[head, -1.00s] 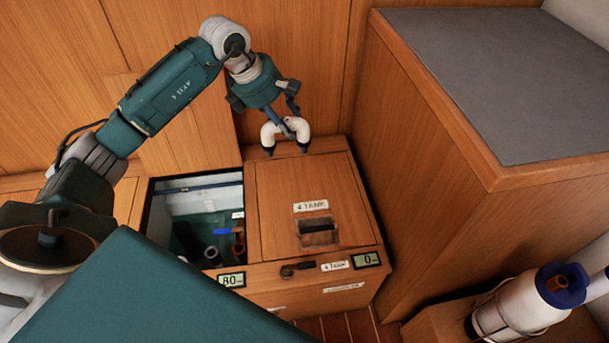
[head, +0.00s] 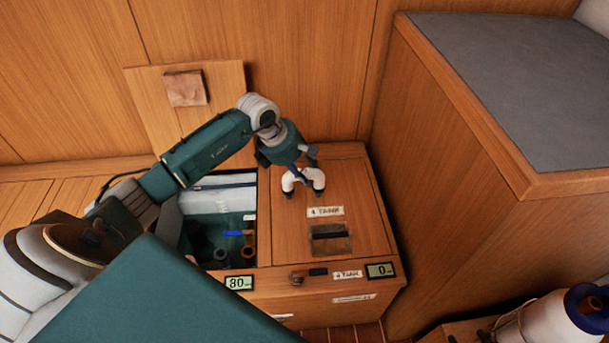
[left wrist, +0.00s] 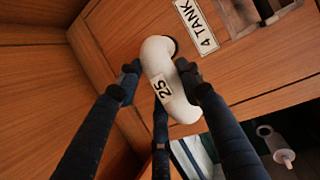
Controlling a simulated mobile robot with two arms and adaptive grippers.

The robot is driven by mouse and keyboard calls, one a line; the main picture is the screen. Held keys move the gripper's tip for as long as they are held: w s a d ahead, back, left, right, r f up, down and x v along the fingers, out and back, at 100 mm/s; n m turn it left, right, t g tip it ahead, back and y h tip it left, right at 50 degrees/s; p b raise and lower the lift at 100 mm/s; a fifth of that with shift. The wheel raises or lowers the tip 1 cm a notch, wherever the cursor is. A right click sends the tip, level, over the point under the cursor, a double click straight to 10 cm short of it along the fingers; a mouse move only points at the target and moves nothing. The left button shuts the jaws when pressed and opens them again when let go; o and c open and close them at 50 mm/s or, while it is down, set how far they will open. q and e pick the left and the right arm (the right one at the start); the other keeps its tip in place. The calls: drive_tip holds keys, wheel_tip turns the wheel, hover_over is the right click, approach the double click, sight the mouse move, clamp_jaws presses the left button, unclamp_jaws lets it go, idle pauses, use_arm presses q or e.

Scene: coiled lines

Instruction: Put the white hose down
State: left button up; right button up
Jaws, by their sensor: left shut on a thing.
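The white hose (head: 289,183) is a short, thick, U-shaped piece with dark ends, both pointing down in the head view. My left gripper (head: 304,170) is shut on its middle, over the back part of the closed "4 TANK" lid (head: 361,207). The hose ends are at or just above the lid; I cannot tell whether they touch. In the left wrist view the hose (left wrist: 157,62) lies between the two dark fingertips (left wrist: 160,80) and carries a "25" label. My right gripper is not in view.
Left of the lid is an open compartment (head: 222,195) with pipe stubs and a blue handle inside. Its raised lid (head: 222,105) leans on the back wall. A tall grey-topped cabinet (head: 510,85) stands right. A white-and-blue container (head: 555,322) is at lower right.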

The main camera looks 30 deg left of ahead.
use_arm(q)
drive_tip(key=shift+f, duration=0.5)
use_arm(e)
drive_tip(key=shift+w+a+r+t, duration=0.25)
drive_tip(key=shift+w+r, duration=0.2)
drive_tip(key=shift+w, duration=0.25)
use_arm(q)
drive_tip(key=shift+f, duration=0.15)
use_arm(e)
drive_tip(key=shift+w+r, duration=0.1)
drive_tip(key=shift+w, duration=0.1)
use_arm(q)
drive_tip(key=o, duration=1.3)
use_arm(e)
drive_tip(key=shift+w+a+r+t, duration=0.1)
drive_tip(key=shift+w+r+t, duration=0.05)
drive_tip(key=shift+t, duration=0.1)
